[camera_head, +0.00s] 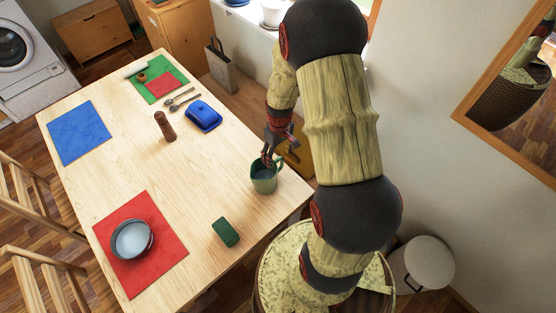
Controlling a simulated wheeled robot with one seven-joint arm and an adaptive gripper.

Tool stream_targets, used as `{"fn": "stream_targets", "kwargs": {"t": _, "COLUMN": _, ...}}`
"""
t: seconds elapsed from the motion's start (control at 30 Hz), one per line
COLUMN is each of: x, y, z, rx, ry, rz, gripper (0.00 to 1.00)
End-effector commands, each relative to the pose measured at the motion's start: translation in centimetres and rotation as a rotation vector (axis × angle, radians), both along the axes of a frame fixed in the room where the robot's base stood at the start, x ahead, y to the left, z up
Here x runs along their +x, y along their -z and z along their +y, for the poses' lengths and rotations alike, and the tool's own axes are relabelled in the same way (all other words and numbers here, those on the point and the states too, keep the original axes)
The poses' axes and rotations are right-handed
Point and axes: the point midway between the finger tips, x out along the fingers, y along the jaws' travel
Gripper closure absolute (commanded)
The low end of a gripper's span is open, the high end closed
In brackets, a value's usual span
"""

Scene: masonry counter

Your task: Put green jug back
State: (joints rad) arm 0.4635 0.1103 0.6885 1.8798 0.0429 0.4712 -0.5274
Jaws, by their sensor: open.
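The green jug (264,180) stands upright near the right edge of the wooden table (215,178). My gripper (268,157) is open at the jug's rim, reaching down from above. The fingertips overlap the jug's top in this view, and I cannot tell whether they touch it. Part of the jug's rim is hidden behind the gripper.
A green block (225,232) lies in front of the jug. A red mat (170,262) holds a bowl (132,240). A blue butter dish (204,116), a brown mill (164,126), spoons (180,101), a blue mat (80,133) and a green mat (178,73) lie farther back.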

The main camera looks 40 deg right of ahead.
Motion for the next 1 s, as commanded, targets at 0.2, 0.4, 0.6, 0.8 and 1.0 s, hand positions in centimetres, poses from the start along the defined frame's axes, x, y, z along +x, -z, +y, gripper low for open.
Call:
{"fn": "stream_targets", "kwargs": {"t": 0.2, "x": 0.0, "y": -4.6, "z": -0.1, "rx": -0.001, "ry": 0.0, "rz": -0.001, "gripper": 0.36}}
{"fn": "stream_targets", "kwargs": {"t": 0.4, "x": 0.0, "y": -6.8, "z": -0.2, "rx": 0.0, "ry": 0.0, "rz": 0.0, "gripper": 0.36}}
{"fn": "stream_targets", "kwargs": {"t": 0.6, "x": 0.5, "y": -10.2, "z": 1.0, "rx": -0.015, "ry": -0.002, "rz": -0.03, "gripper": 0.36}}
{"fn": "stream_targets", "kwargs": {"t": 0.8, "x": 0.5, "y": -20.3, "z": 6.2, "rx": -0.055, "ry": -0.003, "rz": -0.151, "gripper": 0.36}}
{"fn": "stream_targets", "kwargs": {"t": 1.0, "x": -3.4, "y": -29.4, "z": 12.5, "rx": -0.066, "ry": 0.005, "rz": -0.294, "gripper": 0.36}}
